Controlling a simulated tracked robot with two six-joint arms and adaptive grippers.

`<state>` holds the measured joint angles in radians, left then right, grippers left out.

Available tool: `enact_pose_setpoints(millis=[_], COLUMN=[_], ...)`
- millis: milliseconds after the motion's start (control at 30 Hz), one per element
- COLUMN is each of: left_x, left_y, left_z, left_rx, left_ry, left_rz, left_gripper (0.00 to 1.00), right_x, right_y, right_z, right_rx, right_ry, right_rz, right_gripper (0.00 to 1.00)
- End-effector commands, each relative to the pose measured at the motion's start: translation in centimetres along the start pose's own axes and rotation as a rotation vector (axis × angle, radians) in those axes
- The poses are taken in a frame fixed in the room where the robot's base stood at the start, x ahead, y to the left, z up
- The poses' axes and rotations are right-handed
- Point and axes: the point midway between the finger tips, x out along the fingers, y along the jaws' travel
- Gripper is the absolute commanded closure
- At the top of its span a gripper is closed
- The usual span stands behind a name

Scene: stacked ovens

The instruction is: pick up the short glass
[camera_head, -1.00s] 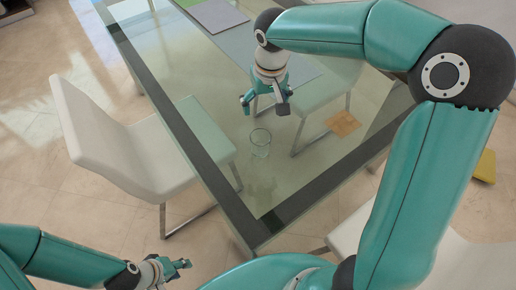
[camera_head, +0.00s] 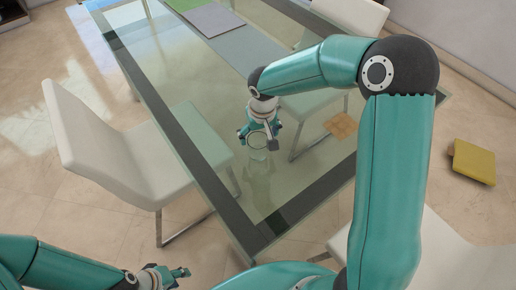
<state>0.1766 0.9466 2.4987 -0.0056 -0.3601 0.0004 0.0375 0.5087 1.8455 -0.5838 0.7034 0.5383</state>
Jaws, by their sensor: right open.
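The short glass (camera_head: 257,141) is clear and stands on the glass-topped table (camera_head: 224,205). My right gripper (camera_head: 258,140) is at the glass, coming down from above, with its fingers apart at either side of the rim. The upper part of the glass is partly hidden by the gripper, and I cannot tell whether the fingers touch it. My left gripper (camera_head: 178,274) is low at the bottom left, away from the table top, and its finger opening is too small to judge.
White chairs stand around the table, one at the left (camera_head: 110,150). A square wooden coaster (camera_head: 341,125) lies right of the glass. Grey and purple mats (camera_head: 215,19) lie at the far end. A yellow cushion-like object (camera_head: 474,161) is at the right.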

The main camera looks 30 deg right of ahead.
Motion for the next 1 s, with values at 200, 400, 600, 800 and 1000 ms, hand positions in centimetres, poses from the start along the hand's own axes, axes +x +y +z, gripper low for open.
enact_pose_setpoints(millis=[200, 400, 600, 800, 1000], left_x=[-0.3, -0.7, -0.7, -0.7, -0.7], left_y=[0.1, 0.2, 0.3, 0.3, 0.3], left_z=[0.0, 0.0, 0.0, 0.0, 0.0], left_rx=[0.0, 0.0, 0.0, 0.0, 0.0], left_ry=[0.0, 0.0, 0.0, 0.0, 0.0], left_rz=[0.0, 0.0, 0.0, 0.0, 0.0], left_gripper=[0.6, 0.6, 0.6, 0.6, 0.6], right_x=[1.4, 4.3, 5.5, 5.4, 5.4], right_y=[-0.2, -0.5, -0.5, -0.5, -0.5], right_z=[0.3, 0.7, 0.6, 0.6, 0.6], right_rx=[-0.002, -0.001, -0.001, -0.001, 0.0], right_ry=[-0.003, -0.003, 0.001, 0.002, 0.002], right_rz=[0.0, 0.0, -0.001, -0.001, 0.0], right_gripper=[0.1, 0.1, 0.1, 0.15, 0.49])
